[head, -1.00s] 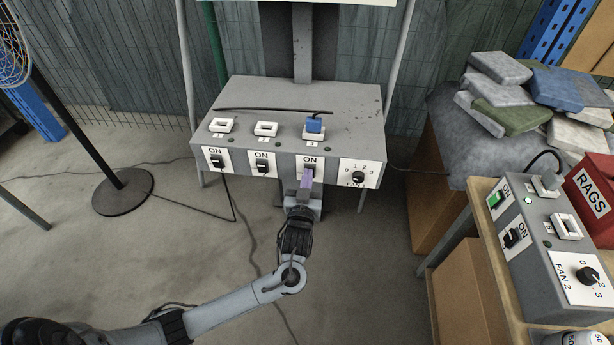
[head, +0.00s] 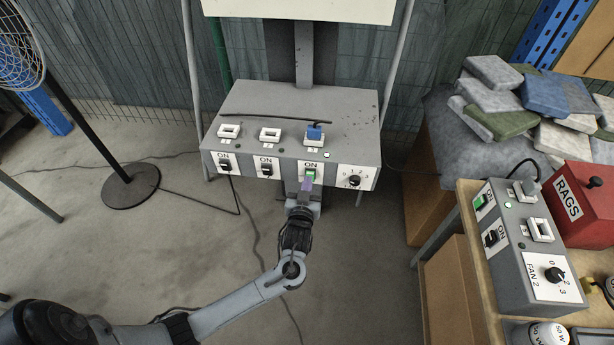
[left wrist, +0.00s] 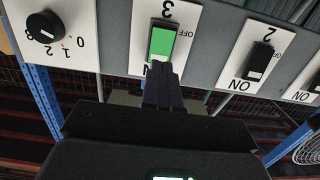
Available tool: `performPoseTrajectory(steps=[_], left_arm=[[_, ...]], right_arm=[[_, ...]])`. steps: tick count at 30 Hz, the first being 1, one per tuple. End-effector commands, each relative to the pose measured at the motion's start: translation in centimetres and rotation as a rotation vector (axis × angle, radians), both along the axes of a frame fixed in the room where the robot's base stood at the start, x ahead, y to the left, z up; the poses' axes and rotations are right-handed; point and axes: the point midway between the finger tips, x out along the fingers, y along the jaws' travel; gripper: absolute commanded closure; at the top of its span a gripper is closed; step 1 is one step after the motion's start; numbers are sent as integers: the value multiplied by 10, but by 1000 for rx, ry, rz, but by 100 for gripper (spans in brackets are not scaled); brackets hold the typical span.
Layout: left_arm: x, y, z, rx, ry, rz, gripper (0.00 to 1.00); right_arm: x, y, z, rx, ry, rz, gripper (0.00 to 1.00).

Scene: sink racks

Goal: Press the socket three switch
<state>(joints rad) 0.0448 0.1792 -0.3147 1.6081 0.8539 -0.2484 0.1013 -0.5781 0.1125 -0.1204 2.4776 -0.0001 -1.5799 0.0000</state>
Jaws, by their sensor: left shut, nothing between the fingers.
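The grey switch box (head: 250,103) stands at the middle of the head view with a row of switches on its front. The socket three switch (head: 311,172) is lit green; in the left wrist view the green rocker (left wrist: 162,42) sits on the plate marked 3. The lamp by socket three (head: 326,154) glows green. A blue plug (head: 314,131) sits in socket three. My left gripper (head: 307,184) is shut and empty, its fingertips at the lower, ON end of the green rocker (left wrist: 163,70). I cannot tell whether they still touch it. My right gripper is not in view.
Switch two (left wrist: 260,60) is dark, beside switch three. The fan knob (head: 355,180) is on the other side. At right, a second box (head: 515,225) and a red RAGS box (head: 585,200) stand on a bench.

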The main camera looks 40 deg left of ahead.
Motion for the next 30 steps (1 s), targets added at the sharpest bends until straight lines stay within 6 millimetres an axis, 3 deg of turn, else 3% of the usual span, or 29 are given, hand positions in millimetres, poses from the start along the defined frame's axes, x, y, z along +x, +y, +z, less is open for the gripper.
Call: performPoseTrajectory(steps=[2, 15, 21, 30], left_arm=[[-10, -9, 7, -4, 4, -4, 100], [-77, -51, 10, -3, -2, -5, 100], [-89, -58, 12, -1, -3, -4, 100], [-92, -60, 12, 0, -4, -4, 100]], right_arm=[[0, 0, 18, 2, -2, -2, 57], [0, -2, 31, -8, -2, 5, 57], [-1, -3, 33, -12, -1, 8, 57], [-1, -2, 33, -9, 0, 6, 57]])
